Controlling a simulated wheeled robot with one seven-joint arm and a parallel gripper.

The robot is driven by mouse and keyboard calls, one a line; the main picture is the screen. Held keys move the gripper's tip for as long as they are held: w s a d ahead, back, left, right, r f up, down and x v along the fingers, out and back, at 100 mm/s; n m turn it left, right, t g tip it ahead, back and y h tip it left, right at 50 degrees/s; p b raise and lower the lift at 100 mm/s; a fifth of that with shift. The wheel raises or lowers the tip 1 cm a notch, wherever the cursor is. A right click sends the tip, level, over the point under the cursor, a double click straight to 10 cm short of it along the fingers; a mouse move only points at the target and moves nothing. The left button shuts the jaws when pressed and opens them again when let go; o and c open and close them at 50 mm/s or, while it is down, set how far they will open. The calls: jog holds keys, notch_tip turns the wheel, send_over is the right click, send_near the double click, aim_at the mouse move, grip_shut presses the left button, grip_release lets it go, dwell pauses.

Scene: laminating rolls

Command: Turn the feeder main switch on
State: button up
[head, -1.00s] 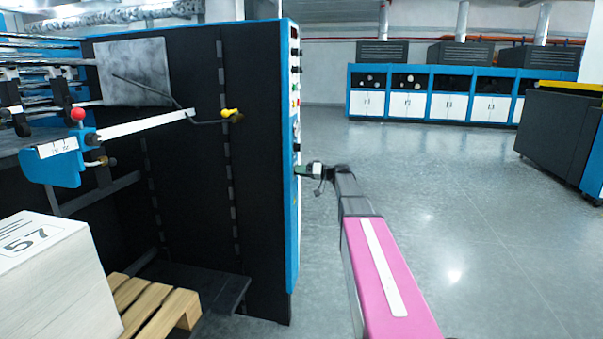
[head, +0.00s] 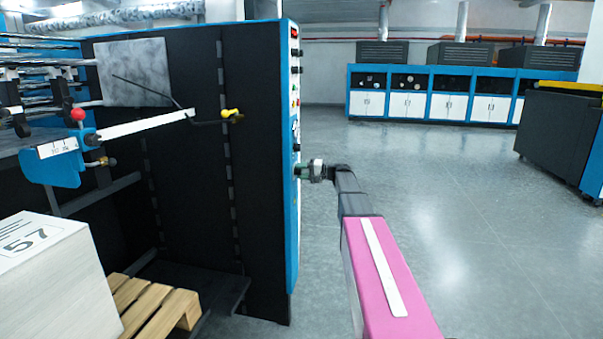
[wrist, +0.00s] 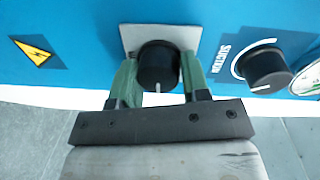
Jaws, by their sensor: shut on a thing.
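The feeder main switch (wrist: 157,66) is a round black knob on a square grey plate, set in the blue panel in the wrist view. A white mark on it points down in the picture, toward my gripper. My gripper (wrist: 157,78) has its two green fingers on either side of the knob and is shut on it. In the head view my gripper (head: 299,171) reaches the narrow blue side (head: 292,240) of the feeder from the right, and the knob is hidden there.
A second black knob labelled SUCTION (wrist: 265,68) is right of the switch, with a gauge (wrist: 307,80) beyond it. A yellow warning label (wrist: 34,51) is on the left. Lamps and buttons (head: 295,90) line the panel above my gripper. The floor to the right is open.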

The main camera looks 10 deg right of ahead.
jog(key=shift+m, duration=0.3)
jog(key=o, duration=0.9)
jog(key=shift+d, duration=0.1)
jog(key=v, duration=1)
jog(key=shift+d, duration=0.3)
jog(key=shift+s, duration=0.15)
jog(key=shift+f, duration=0.1)
